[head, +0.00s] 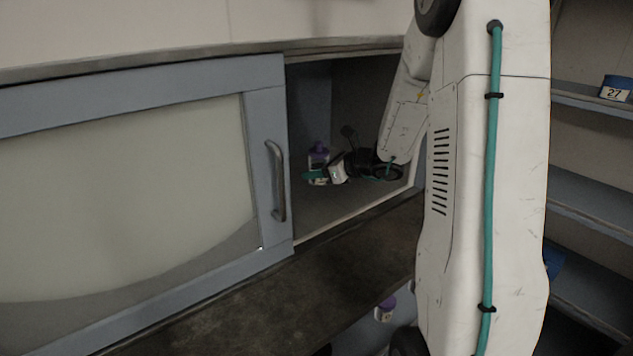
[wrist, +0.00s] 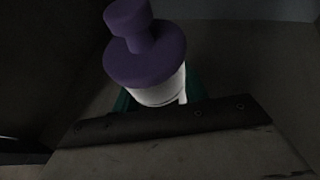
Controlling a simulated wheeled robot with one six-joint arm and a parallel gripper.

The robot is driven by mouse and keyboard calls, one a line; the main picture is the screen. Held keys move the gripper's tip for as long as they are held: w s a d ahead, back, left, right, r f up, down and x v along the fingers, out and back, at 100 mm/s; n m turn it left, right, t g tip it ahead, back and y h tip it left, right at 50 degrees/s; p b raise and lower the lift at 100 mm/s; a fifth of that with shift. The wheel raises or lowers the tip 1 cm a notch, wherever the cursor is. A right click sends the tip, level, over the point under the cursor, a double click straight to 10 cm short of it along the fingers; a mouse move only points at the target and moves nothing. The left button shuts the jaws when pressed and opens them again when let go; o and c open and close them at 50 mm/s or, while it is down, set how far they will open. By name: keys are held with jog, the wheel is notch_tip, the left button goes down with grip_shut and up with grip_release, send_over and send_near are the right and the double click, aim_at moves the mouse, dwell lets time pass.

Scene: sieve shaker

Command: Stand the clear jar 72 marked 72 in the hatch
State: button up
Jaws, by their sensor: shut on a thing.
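A jar with a purple knobbed stopper (head: 318,153) is upright inside the open hatch (head: 345,205), near its back. It also shows close up in the wrist view (wrist: 145,62), with a white part below the stopper; I cannot read any number on it. My gripper (head: 318,176) reaches into the hatch from the right and is shut on this jar, its teal fingers around the lower part. The dark edge of the gripper hides the jar's base, so I cannot tell whether it touches the hatch floor.
A grey-framed sliding door (head: 268,150) with a handle stands left of the opening. A dark ledge (head: 270,305) runs in front. Another purple-topped jar (head: 387,308) is below the ledge. Blue-grey shelves (head: 590,205) at right hold a box marked 27 (head: 615,90).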

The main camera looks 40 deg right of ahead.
aim_at(317, 182)
jog(key=shift+w+f, duration=0.1)
jog(key=shift+f, duration=1.6)
jog(key=shift+f, duration=0.1)
jog(key=o, duration=1.1)
jog(key=shift+f, duration=0.1)
jog(key=shift+c, duration=0.2)
jog(key=shift+r, duration=0.25)
jog(key=v, duration=1.2)
jog(key=shift+f, duration=0.1)
